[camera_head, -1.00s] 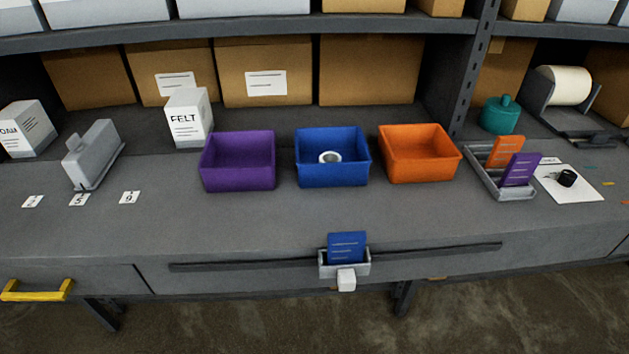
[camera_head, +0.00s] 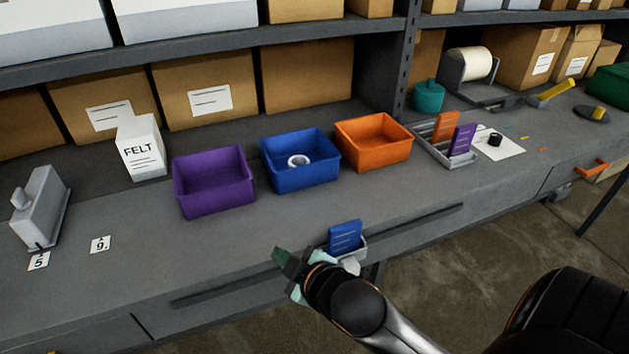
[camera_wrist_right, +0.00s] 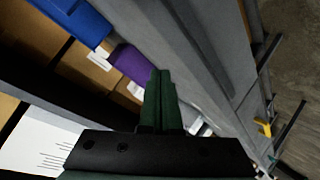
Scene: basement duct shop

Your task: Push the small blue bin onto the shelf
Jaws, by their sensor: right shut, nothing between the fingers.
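The small blue bin (camera_head: 300,176) stands upright on the grey bench with a white ring (camera_head: 298,160) inside it. It stands between a purple bin (camera_head: 214,193) and an orange bin (camera_head: 374,148). The blue bin also shows at the upper left of the right wrist view (camera_wrist_right: 75,20). Behind the bins is the shelf unit, with an upper shelf board (camera_head: 300,42). My right gripper (camera_head: 284,258) is shut and empty near the bench's front edge, in front of the bins and apart from them. Its dark green fingers also show in the wrist view (camera_wrist_right: 161,95). My left gripper is out of view.
A holder with a blue card (camera_head: 345,236) is at the bench front, beside my right wrist. Cardboard boxes (camera_head: 308,75) stand behind the bins. A FELT box (camera_head: 140,150) stands left of the purple bin. A card rack (camera_head: 445,150) stands right of the orange bin.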

